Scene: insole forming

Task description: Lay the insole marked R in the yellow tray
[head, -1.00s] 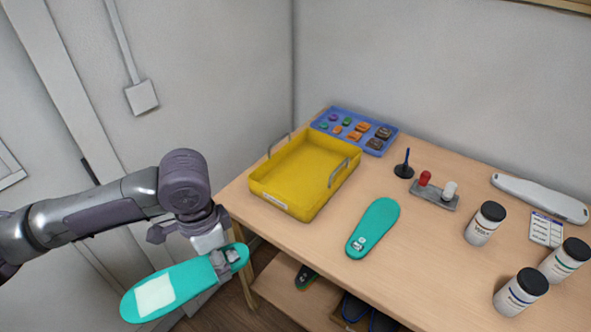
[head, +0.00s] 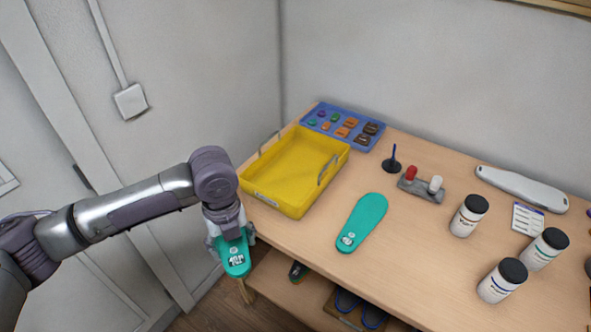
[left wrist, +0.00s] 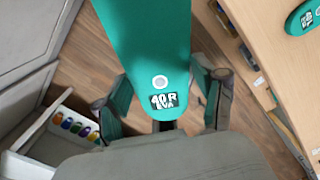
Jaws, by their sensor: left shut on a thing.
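My left gripper (head: 231,240) is shut on a teal insole (head: 237,264), left of the table's edge and below the tray. The left wrist view shows this insole (left wrist: 150,45) between the two fingers (left wrist: 160,100), with a label that reads 40R EVA. The yellow tray (head: 275,205) is empty and stands at the table's left end, with grey handles. A second teal insole (head: 363,220) lies on the table right of the tray. Its label is too small to read. My right gripper is not in view.
A blue tray (head: 327,107) of small coloured pieces stands behind the yellow tray. A dark stand (head: 392,165), a grey holder (head: 422,187) and several white bottles (head: 466,218) are to the right. A shelf (head: 278,283) lies under the table (head: 300,250).

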